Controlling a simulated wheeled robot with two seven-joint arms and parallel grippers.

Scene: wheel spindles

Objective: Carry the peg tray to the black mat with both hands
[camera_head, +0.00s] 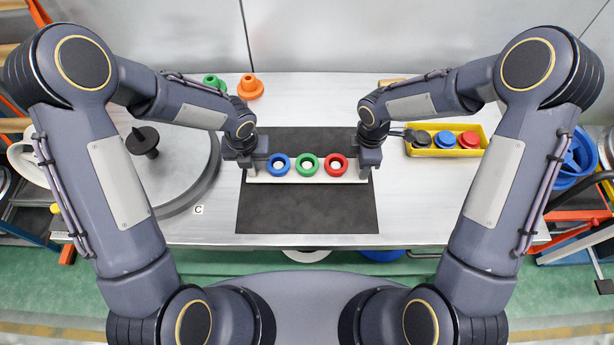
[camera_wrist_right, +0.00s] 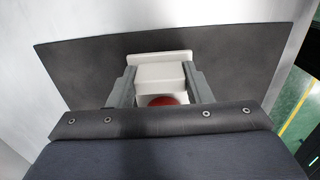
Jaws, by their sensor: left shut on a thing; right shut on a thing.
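The white peg tray (camera_head: 308,179) is over the black mat (camera_head: 307,213) in the head view, with blue (camera_head: 278,165), green (camera_head: 307,165) and red (camera_head: 336,164) rings in a row on it. My left gripper (camera_head: 254,168) is shut on the tray's left end. My right gripper (camera_head: 364,168) is shut on its right end. In the right wrist view, the right fingers (camera_wrist_right: 163,88) close on a white block of the tray (camera_wrist_right: 160,56), with part of the red ring behind. I cannot tell whether the tray touches the mat or hangs just above it.
A grey round plate with a black spindle (camera_head: 143,141) stands at the left. A yellow bin (camera_head: 446,150) with black, blue and red parts is at the right. Green (camera_head: 213,82) and orange (camera_head: 250,87) parts stand at the back left. The mat's front part is bare.

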